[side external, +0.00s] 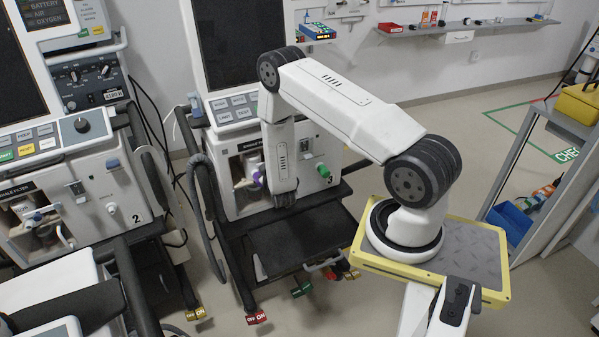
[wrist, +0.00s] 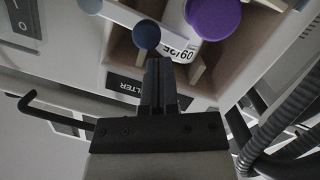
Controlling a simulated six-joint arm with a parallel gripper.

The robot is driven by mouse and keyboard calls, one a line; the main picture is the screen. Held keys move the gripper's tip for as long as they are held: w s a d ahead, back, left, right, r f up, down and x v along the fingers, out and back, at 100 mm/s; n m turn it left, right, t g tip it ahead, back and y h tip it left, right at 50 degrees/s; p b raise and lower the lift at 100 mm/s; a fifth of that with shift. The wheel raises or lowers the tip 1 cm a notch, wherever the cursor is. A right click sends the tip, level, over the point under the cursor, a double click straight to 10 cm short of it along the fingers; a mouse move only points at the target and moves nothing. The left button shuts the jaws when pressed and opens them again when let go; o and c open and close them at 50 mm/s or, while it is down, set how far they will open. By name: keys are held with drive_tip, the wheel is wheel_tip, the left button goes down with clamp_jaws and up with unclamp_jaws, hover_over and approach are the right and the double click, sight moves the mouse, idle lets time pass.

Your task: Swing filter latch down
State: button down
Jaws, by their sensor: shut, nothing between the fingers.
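The filter bay (wrist: 185,75) is a brown-walled recess in a ventilator front; the wrist view shows its lettering upside down. A round blue knob (wrist: 147,36) sits at the bay, just beyond my fingertips. A pale bar runs from it towards a second blue-grey piece (wrist: 90,5); this looks like the latch. A purple cap (wrist: 213,18) is beside it on a pale cylinder marked 09/. My gripper (wrist: 160,65) is shut and empty, close to the blue knob; contact cannot be told. In the side view my arm partly hides the bay, with the purple cap (side external: 258,178) at its edge.
A green knob (side external: 323,170) is on the same ventilator's front, right of my arm. A dark shelf (side external: 305,240) projects below. Ribbed hoses (wrist: 285,125) run close to my gripper's right in the wrist view. Another ventilator (side external: 80,205) stands left.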

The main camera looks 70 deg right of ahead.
drive_tip(key=s+a+r, duration=0.5)
drive_tip(key=a, duration=0.3)
drive_tip(key=shift+s+a, duration=0.25)
drive_tip(key=shift+d, duration=0.1)
drive_tip(key=d+r+m+g+y, duration=0.3)
drive_tip(key=d+r+g+y, duration=0.1)
drive_tip(key=r, duration=0.3)
drive_tip(key=shift+w+m+y, duration=0.2)
drive_tip(key=shift+m+y, duration=0.2)
drive_tip(key=shift+y, duration=0.1)
drive_tip(key=shift+d, duration=0.15)
idle(0.3)
